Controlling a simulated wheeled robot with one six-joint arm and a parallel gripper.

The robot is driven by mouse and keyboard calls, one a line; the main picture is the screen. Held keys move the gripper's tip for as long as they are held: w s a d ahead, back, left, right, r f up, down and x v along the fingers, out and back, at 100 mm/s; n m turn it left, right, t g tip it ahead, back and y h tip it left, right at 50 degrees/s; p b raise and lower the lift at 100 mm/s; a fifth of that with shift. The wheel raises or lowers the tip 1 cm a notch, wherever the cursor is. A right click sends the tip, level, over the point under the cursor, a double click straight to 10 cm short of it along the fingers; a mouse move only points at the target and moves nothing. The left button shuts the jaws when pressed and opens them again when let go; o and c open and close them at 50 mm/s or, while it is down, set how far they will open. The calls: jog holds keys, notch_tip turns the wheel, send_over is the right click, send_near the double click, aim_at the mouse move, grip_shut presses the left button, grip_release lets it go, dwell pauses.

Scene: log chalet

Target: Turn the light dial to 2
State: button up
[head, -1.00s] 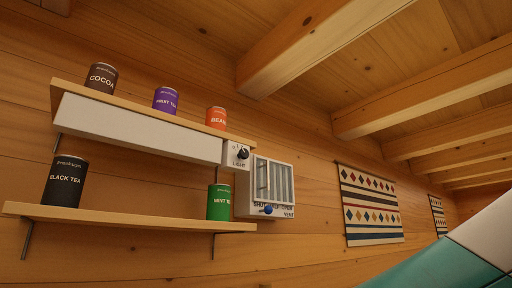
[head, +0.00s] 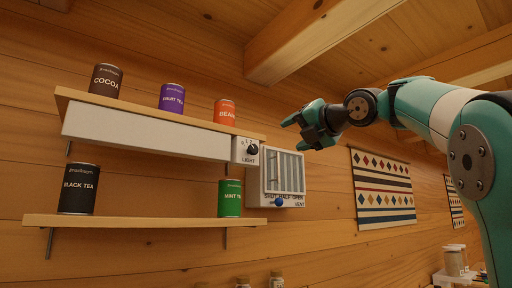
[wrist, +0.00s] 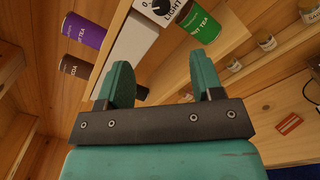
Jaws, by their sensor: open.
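The light dial (head: 252,149) is a small black knob on a white plate marked LIGHT, at the right end of the white panel under the upper shelf. In the wrist view the dial plate (wrist: 173,10) shows at the top, partly cut off, with a 0 mark visible. The knob's exact setting is too small to tell. My gripper (head: 290,128) is open and empty, up and to the right of the dial in the head view, apart from it. In the wrist view its two fingers (wrist: 160,85) stand apart below the dial plate.
A vent box (head: 283,172) with a blue knob (head: 279,202) hangs just right of the dial. Cans stand on the upper shelf (head: 140,107) and lower shelf (head: 150,221); the orange beans can (head: 225,113) and green mint tea can (head: 230,198) are closest to the dial. A ceiling beam (head: 300,45) runs overhead.

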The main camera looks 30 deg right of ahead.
aim_at(255, 149)
jog(key=w+p, duration=0.2)
jog(key=w, duration=0.3)
jog(key=w+p, duration=0.3)
jog(key=w, duration=0.2)
jog(key=w+p, duration=0.2)
jog(key=w, duration=0.3)
jog(key=shift+w+a+r+p, duration=0.1)
jog(key=shift+w+a+p, duration=0.05)
jog(key=shift+a+p, duration=0.2)
jog(key=shift+w+f, duration=0.2)
jog(key=shift+w, duration=0.55)
jog(key=shift+c, duration=0.3)
jog(key=c, duration=0.9)
jog(key=shift+o, duration=0.2)
